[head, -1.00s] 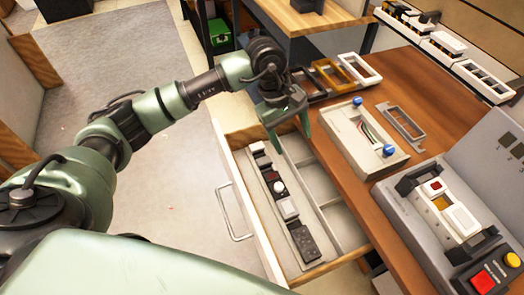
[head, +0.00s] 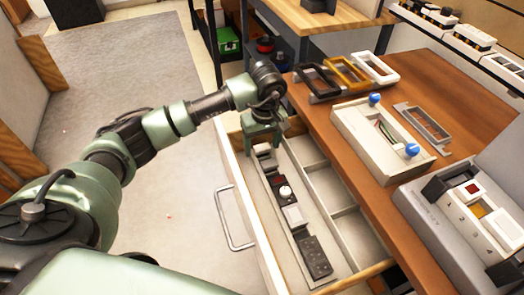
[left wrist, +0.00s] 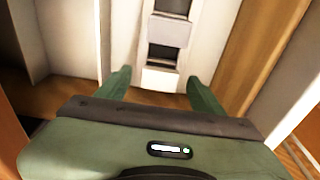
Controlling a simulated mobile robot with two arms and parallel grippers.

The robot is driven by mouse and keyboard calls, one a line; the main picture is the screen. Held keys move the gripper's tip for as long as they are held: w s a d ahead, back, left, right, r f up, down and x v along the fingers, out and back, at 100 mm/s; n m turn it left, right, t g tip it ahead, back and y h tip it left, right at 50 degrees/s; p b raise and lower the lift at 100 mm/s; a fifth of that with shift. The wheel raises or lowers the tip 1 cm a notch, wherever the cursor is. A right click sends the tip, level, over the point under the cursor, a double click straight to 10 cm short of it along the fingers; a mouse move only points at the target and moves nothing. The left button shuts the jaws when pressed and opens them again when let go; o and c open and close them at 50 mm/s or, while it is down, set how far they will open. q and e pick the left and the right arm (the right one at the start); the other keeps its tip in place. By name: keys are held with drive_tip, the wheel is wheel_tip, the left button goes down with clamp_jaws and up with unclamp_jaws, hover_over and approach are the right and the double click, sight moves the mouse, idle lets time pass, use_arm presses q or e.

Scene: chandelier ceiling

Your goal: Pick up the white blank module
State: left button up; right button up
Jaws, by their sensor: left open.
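The open drawer (head: 236,190) holds a row of small modules in its left compartment. My left gripper (head: 262,143) is open over the far end of this row, fingers pointing down, and hides what lies there. In the left wrist view, a plain white module (left wrist: 160,79) lies between the two spread fingers, and a paler grey-white one (left wrist: 168,32) lies farther up. I cannot tell if the fingers touch anything. My right gripper is not in view.
The drawer's right compartments (head: 345,218) look empty. On the wooden top (head: 460,95) stand three frames (head: 347,74), a beige box with blue knobs (head: 378,138), a grey plate (head: 422,124) and a grey console (head: 430,215). Drawer walls stand close around the gripper.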

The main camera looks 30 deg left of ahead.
sight(262, 147)
use_arm(q)
drive_tip(key=shift+f, duration=0.45)
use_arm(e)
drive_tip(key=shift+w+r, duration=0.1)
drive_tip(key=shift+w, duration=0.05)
use_arm(q)
drive_tip(key=shift+c, duration=0.4)
